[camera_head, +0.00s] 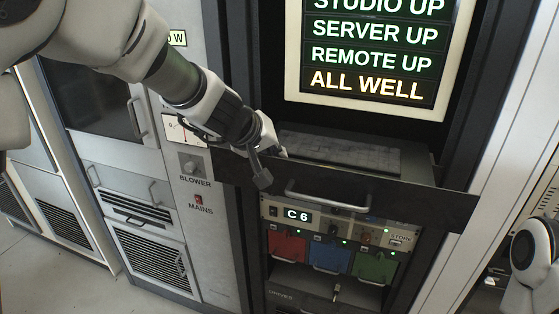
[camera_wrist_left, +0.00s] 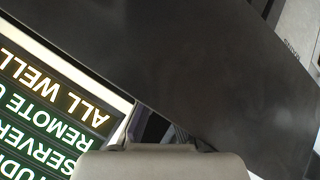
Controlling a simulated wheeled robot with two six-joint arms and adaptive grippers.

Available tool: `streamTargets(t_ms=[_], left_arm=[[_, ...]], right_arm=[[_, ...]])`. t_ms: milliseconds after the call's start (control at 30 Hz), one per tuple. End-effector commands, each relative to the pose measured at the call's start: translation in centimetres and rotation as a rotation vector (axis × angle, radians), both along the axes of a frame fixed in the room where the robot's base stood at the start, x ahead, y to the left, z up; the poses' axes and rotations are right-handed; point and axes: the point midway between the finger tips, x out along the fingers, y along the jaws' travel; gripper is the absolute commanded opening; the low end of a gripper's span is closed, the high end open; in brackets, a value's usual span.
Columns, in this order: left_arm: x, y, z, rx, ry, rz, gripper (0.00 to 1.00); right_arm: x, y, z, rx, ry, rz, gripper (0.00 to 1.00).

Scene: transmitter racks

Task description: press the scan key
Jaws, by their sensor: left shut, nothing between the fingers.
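My left gripper (camera_head: 262,180) is shut and empty. It is at the left end of the dark front of a pulled-out drawer (camera_head: 420,195), close to the handle; I cannot tell whether it touches. A dark grey keyboard-like slab (camera_head: 340,150) lies in the drawer behind that front. Below is a beige panel unit (camera_head: 350,232) with a lit "C 6" readout (camera_head: 298,215), small knobs, and a white key marked "STORE" (camera_head: 400,241). I cannot make out a key marked scan. In the left wrist view a dark flat panel (camera_wrist_left: 190,70) fills most of the picture. My right gripper is not in view.
A lit status screen (camera_head: 375,50) reads "ALL WELL" above the drawer; it also shows in the left wrist view (camera_wrist_left: 50,105). Red (camera_head: 287,245), blue (camera_head: 330,258) and green (camera_head: 375,266) modules sit below the panel unit. A "BLOWER" knob (camera_head: 189,165) is at left.

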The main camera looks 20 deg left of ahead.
Motion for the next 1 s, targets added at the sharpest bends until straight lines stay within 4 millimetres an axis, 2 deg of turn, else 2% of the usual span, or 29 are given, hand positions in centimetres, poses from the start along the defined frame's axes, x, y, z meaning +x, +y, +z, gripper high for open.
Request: streamTargets(t_ms=[233, 633, 1000], left_arm=[[0.0, 0.0, 1.4, 0.000, 0.000, 0.000, 0.00], [0.0, 0.0, 1.8, 0.001, 0.000, -0.001, 0.00], [0.0, 0.0, 5.5, 0.000, -0.001, 0.001, 0.00]], right_arm=[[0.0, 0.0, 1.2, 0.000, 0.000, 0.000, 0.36], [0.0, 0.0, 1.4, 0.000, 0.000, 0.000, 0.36], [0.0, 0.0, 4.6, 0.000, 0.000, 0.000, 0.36]])
